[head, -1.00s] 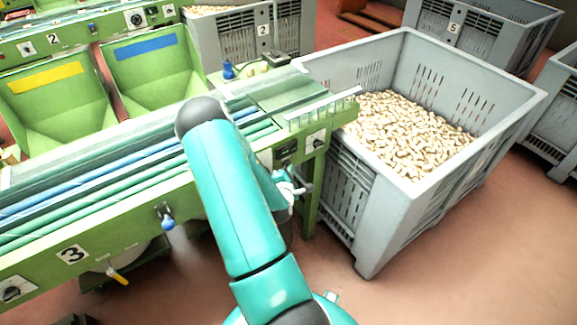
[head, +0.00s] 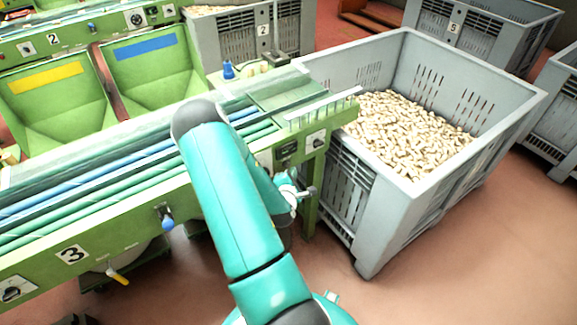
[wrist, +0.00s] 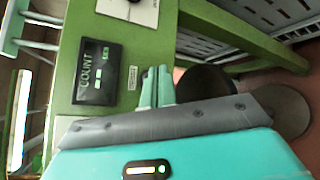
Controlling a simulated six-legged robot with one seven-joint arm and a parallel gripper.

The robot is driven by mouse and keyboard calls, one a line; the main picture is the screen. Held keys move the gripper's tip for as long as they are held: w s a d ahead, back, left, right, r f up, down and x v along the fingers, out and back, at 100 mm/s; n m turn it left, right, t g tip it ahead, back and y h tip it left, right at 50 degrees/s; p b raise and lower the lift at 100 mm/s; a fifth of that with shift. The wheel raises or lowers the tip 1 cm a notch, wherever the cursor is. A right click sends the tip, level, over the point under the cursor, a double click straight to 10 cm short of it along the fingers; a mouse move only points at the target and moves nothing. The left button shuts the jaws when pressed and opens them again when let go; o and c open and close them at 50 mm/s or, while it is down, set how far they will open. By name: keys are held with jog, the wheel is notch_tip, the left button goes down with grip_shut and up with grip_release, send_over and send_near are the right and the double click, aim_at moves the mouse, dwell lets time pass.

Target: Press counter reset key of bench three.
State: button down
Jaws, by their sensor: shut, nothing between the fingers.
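In the wrist view the display (wrist: 97,74) reads COUNT and lies left of my fingers. A small pale label (wrist: 132,77) sits between the display and the fingers. My gripper (wrist: 157,82) is shut and empty, with its tips close to the green panel beside the label. I cannot tell whether they touch it. The reset key is not clearly seen; the fingers may hide it. In the head view my arm partly covers the bench front.
A grey crate (head: 443,189) of corks stands close to the right of the bench end. A blue-handled valve (head: 167,222) and a yellow lever (head: 117,275) stick out from the bench front. A white plate with a dark knob (head: 316,140) is right of the display.

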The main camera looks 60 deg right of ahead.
jog(key=shift+s+a, duration=0.4)
jog(key=shift+s, duration=0.35)
jog(key=shift+s+a, duration=0.35)
jog(key=shift+s, duration=0.35)
jog(key=shift+s+a, duration=0.4)
jog(key=shift+s, duration=0.35)
